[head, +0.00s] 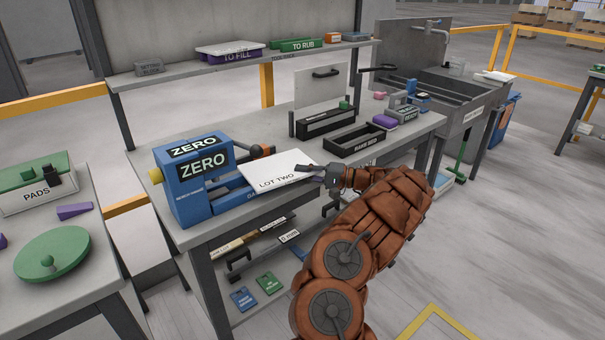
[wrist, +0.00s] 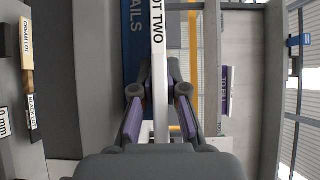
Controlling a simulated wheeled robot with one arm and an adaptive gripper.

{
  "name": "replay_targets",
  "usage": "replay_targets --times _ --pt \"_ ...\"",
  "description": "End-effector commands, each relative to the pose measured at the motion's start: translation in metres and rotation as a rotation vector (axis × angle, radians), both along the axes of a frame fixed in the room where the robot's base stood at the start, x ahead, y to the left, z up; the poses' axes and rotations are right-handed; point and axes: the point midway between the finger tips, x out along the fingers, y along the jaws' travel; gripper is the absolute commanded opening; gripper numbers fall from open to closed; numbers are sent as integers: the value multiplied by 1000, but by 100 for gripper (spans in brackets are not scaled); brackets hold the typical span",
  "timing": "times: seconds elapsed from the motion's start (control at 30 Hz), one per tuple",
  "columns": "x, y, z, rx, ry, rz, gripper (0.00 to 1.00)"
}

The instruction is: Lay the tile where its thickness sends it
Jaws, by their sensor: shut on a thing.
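The tile (head: 285,166) is a thin white slab lettered LOT TWO. My gripper (head: 328,174) is shut on its right edge and holds it out to the left, roughly flat, over the bench. In the wrist view the tile (wrist: 159,75) shows edge-on between the purple-padded fingers (wrist: 160,120). A blue gauge (head: 185,190) reading ZERO on its faces stands left of the tile. The tile's left end is close to the gauge, over its blue rail part (head: 233,199); I cannot tell whether they touch. The rails, lettered RAILS, also show in the wrist view (wrist: 136,60).
An open black bin (head: 354,142) and a long black box (head: 325,122) stand behind on the bench. A shelf above holds a purple tray (head: 229,55) marked TO FILL and a green one (head: 297,45) marked TO RUB. A sink (head: 440,90) stands right. Labelled racks lie under the bench.

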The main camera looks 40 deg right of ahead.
Motion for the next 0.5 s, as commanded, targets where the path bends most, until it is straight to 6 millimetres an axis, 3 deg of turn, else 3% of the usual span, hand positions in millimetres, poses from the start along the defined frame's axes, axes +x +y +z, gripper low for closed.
replay_targets --times 0.03,0.07,0.1,0.33,0.5 --pt "0 0 1 0 -1 0 0" --pt "0 0 1 0 -1 0 13" --pt "0 0 1 0 -1 0 17" --pt "0 0 0 0 0 0 41" --pt "0 0 0 0 0 1 42"
